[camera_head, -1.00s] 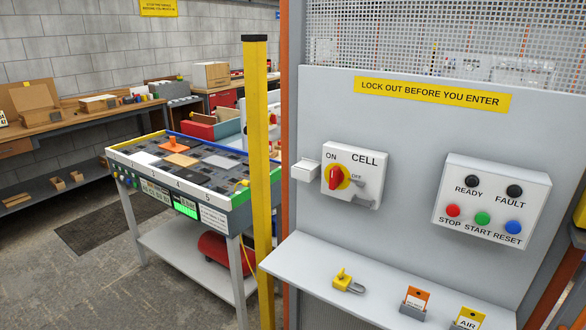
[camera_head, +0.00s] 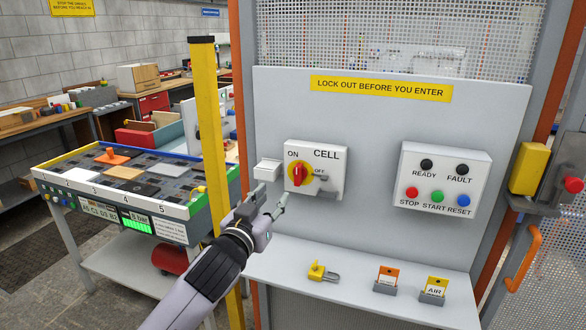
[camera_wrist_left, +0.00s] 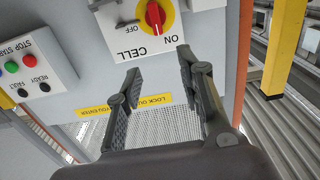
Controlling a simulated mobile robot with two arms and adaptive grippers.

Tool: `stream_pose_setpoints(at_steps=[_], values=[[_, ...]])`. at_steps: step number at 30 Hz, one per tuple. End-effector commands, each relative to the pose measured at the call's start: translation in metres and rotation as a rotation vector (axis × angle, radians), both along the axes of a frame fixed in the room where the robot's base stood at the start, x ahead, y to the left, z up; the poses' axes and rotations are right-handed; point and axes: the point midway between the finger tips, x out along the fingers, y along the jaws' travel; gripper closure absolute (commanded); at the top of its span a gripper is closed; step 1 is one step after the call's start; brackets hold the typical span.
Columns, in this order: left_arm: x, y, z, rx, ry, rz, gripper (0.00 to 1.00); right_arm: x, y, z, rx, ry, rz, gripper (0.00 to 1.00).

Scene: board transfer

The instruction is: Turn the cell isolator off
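The cell isolator (camera_head: 328,182) is a white box marked CELL on the grey panel. Its red knob (camera_head: 298,175) sits on a yellow disc and stands upright, towards ON; OFF is marked to its right. In the left wrist view the red knob (camera_wrist_left: 155,15) shows upside down at the top, beyond the fingertips. My left gripper (camera_head: 271,200) is open and empty, just below and left of the isolator, apart from the knob. It also shows open in the left wrist view (camera_wrist_left: 158,62). My right gripper is not in view.
A button box (camera_head: 444,178) is on the panel's right. A yellow padlock (camera_head: 318,272) and tag holders (camera_head: 386,282) are on the shelf (camera_head: 350,297) below. A small white box (camera_head: 267,170) adjoins the isolator's left. A yellow post (camera_head: 208,130) stands left.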

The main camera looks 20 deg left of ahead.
Motion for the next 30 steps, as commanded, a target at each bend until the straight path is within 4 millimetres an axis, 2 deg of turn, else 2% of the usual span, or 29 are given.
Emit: stream_pose_setpoints(at_steps=[18,24,30], values=[[0.119,-0.004,0.002,0.000,0.003,0.001,0.65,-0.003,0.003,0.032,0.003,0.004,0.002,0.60],[0.148,-0.005,0.000,0.000,0.004,0.002,0.65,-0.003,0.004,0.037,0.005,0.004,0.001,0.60],[0.162,-0.006,-0.001,0.001,0.003,0.000,0.65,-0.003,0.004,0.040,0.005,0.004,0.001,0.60]])
